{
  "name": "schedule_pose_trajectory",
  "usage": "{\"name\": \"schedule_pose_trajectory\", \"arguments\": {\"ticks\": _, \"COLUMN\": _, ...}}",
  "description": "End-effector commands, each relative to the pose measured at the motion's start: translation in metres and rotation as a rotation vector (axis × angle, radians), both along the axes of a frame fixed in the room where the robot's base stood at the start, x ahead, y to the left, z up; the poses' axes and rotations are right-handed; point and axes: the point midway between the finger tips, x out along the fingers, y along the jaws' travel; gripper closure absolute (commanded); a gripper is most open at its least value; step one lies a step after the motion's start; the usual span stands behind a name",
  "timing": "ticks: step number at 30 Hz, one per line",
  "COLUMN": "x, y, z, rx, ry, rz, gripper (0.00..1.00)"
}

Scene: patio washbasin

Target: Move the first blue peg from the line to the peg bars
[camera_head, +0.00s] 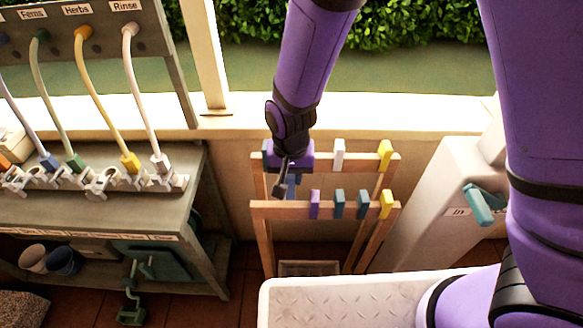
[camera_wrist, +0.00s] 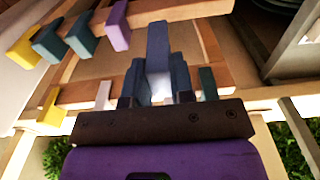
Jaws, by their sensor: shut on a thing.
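My gripper (camera_head: 283,188) is at the left end of the wooden peg bars. It is shut on a blue peg (camera_wrist: 158,45), which sticks out from between the fingers; the peg also shows in the head view (camera_head: 292,186). In the wrist view the peg overlaps the front bar (camera_wrist: 195,20); I cannot tell whether they touch. The front bar (camera_head: 275,211) carries a purple peg (camera_head: 314,205), two teal pegs (camera_head: 338,204) and a yellow peg (camera_head: 386,205). The back bar (camera_head: 362,161) carries a teal peg (camera_head: 266,150), a white peg (camera_head: 339,153) and a yellow peg (camera_head: 385,153).
A bench (camera_head: 205,200) with several hoses and clamps stands left of the bars. A pale cabinet (camera_head: 430,210) with a teal handle (camera_head: 480,206) marked "IN" stands to the right. A wooden post (camera_head: 207,55) and ledge (camera_head: 240,118) lie behind.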

Motion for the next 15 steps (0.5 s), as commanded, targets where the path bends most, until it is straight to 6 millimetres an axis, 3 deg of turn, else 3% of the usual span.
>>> {"name": "schedule_pose_trajectory", "arguments": {"ticks": 15, "x": 0.0, "y": -0.001, "z": -0.041, "rx": -0.002, "ry": 0.002, "rz": 0.0, "gripper": 1.0}}
